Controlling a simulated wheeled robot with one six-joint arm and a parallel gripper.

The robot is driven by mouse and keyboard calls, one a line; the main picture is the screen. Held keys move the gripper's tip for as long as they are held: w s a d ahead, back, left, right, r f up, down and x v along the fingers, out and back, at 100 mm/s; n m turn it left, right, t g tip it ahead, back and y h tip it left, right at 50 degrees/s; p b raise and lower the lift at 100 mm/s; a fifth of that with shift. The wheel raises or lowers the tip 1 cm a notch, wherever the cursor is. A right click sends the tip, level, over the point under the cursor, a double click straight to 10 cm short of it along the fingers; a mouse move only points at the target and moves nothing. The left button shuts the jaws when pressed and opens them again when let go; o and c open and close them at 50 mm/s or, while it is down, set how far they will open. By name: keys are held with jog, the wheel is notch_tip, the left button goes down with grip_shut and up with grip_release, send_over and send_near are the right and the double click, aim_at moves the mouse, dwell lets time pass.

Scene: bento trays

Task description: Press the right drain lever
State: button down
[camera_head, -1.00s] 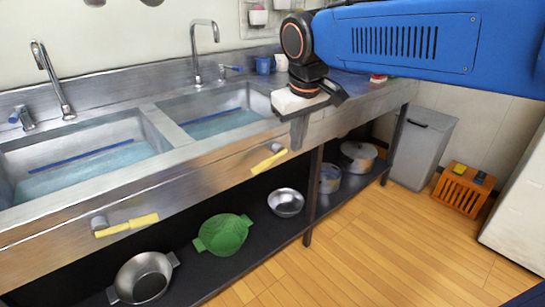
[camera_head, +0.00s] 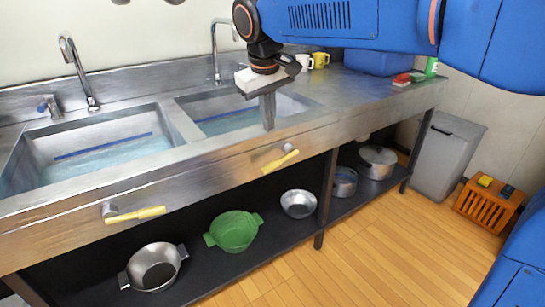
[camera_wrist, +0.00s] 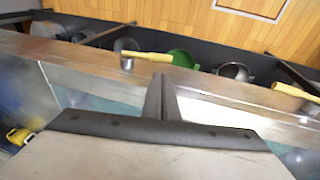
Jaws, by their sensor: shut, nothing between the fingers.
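The right drain lever (camera_head: 281,161) is a yellow handle on a metal knob on the counter's front face, below the right basin. It points up to the right. It also shows in the wrist view (camera_wrist: 152,56), just beyond the fingertips. The left drain lever (camera_head: 136,214) is a similar yellow handle below the left basin, and it shows at the right of the wrist view (camera_wrist: 297,92). My gripper (camera_head: 268,126) is shut and empty, fingers pointing down, at the front rim of the right basin. In the head view its tips appear above the right lever, apart from it.
The steel sink counter (camera_head: 330,125) has two basins holding water. Pots, a green bowl (camera_head: 234,231) and a steel bowl stand on the dark lower shelf (camera_head: 205,265). A grey bin (camera_head: 444,157) and an orange crate (camera_head: 487,207) stand at right. The wooden floor in front is clear.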

aim_at(271, 167)
jog(key=x, duration=1.4)
jog(key=shift+f, duration=0.15)
jog(key=shift+s+a+f+t+h, duration=0.1)
jog(key=shift+f+t+h, duration=0.35)
jog(key=shift+f+h, duration=0.2)
jog(key=shift+s+a+f+t+h, duration=0.1)
jog(key=shift+a+f+t+h, duration=0.05)
jog(key=shift+f+t+h, duration=0.4)
notch_tip(271, 167, down, 3)
jog(key=shift+w+d+r+n+t+h, duration=0.1)
jog(key=shift+n+t+h, duration=0.1)
jog(key=shift+t+h, duration=0.3)
jog(key=shift+w+r+n+t+h, duration=0.1)
jog(key=shift+n+t+h, duration=0.1)
jog(key=shift+h, duration=0.5)
jog(key=w+d+f+n+t+h, duration=0.1)
jog(key=w+d+f+t+h, duration=0.2)
jog(key=d+f+t+h, duration=0.2)
jog(key=shift+f+t+h, duration=0.4)
jog(key=shift+f+h, duration=0.6)
jog(key=shift+w, duration=0.1)
